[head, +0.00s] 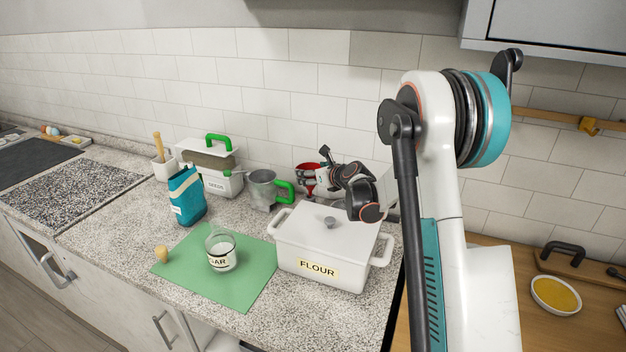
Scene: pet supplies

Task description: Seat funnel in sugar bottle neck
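The sugar bottle (221,258) is clear glass with a label reading "GAR" in view. It stands upright on the green mat (190,280), with white contents and an open neck. A red object (303,181), which looks like the funnel, is behind the flour box, partly hidden by my gripper and wrist. My gripper (318,184) is at or right beside this red object, to the right of and behind the bottle. Its fingertips are too small and covered to tell whether they hold it.
A cork (162,254) lies left of the bottle. The white flour box (325,248) stands close on its right. Behind are a blue bag (187,197), a metal jug (262,190) with a green handle, and a seeds box (220,184). The mat's front is clear.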

